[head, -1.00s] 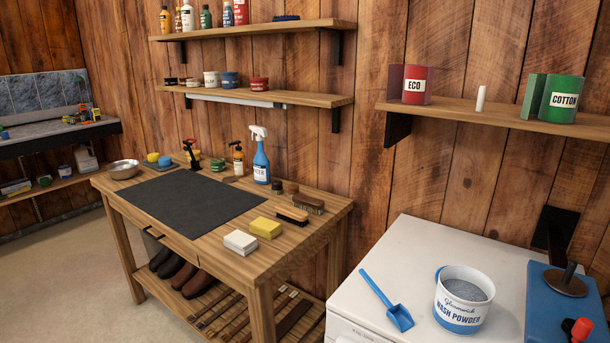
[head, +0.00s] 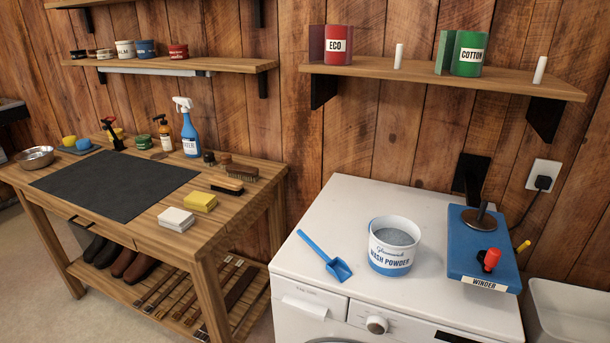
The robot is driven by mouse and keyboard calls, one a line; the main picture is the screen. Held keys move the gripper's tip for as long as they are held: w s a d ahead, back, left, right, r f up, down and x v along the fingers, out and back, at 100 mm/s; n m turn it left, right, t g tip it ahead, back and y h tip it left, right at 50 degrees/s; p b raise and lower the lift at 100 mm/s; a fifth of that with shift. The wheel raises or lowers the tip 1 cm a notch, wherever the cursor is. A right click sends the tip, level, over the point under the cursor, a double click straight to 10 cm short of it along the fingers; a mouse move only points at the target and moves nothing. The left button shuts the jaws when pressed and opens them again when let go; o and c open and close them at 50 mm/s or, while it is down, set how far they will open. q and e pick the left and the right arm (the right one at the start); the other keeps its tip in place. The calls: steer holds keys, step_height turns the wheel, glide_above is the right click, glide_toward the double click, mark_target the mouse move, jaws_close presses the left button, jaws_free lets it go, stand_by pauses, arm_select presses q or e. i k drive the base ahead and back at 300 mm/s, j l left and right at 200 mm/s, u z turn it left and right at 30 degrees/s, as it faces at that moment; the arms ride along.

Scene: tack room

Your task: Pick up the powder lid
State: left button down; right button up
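The wash powder tub (head: 391,249) stands upright on the white washing machine. It is white with a blue lower band, and its top is open with grey powder showing inside. I see no separate lid that I can clearly identify as the powder lid. A blue scoop (head: 326,257) lies on the machine to the left of the tub. Neither of my grippers shows in the head view.
A blue winder (head: 483,247) with a red knob sits at the machine's right. A white basin (head: 575,312) is at the lower right. The shelf (head: 430,77) above holds ECO (head: 337,46) and COTTON (head: 466,54) tins. A wooden workbench (head: 225,190) stands left.

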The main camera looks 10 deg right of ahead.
mark_target(394, 240)
steer(key=l+z, duration=0.35)
steer(key=i+l+z, duration=0.15)
steer(key=l+z, duration=0.2)
